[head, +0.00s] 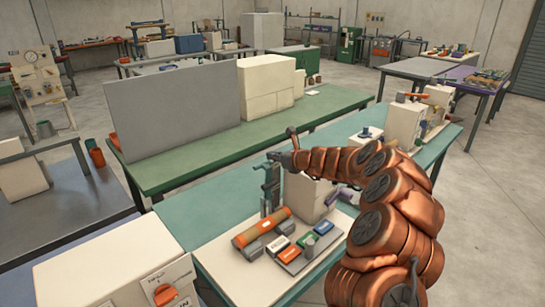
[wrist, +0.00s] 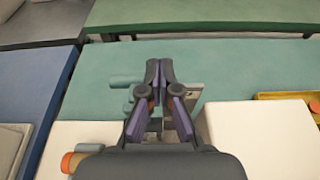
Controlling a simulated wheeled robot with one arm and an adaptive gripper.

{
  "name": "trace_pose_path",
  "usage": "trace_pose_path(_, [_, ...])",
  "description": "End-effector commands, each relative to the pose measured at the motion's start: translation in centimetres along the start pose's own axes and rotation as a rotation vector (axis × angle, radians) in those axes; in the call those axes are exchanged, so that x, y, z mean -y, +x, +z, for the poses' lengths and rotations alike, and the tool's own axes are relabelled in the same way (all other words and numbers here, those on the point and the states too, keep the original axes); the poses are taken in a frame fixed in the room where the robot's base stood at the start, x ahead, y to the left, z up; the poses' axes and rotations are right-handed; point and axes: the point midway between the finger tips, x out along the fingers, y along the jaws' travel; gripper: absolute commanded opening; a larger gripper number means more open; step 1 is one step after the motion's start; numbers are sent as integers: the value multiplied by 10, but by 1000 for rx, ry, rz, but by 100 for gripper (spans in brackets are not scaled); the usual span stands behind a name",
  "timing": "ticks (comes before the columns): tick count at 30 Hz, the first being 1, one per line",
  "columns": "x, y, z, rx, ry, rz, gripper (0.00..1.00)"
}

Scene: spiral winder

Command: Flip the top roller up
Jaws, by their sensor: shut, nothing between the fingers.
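The winder stands on a cream base (head: 235,268) on the near teal table. An orange-brown roller (head: 262,228) with grey ends lies across its front, and its orange end shows at lower left in the wrist view (wrist: 70,162). Behind it rises a grey-green upright part (head: 269,186). I cannot tell for sure which piece is the top roller; a teal rounded bar (wrist: 125,80) shows just left of my fingers in the wrist view. My gripper (head: 276,158) is shut and empty at the top of the upright, and its fingertips meet in the wrist view (wrist: 159,70). Contact cannot be told.
A control panel with coloured buttons (head: 290,248) sits right of the roller. A cream box (head: 306,196) stands behind it, under my arm. It shows at right in the wrist view, beside a yellow tray (wrist: 285,104). The teal table (head: 195,212) is bare left of the winder.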

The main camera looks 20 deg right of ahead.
Motion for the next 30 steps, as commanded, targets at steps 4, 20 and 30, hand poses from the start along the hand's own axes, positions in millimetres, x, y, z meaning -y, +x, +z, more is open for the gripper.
trace_pose_path(4, [1,-13,20,2,1,0,0])
trace_pose_path(20, [2,-51,68,4,-2,3,0])
trace_pose_path(30, [0,-51,68,3,-5,7,0])
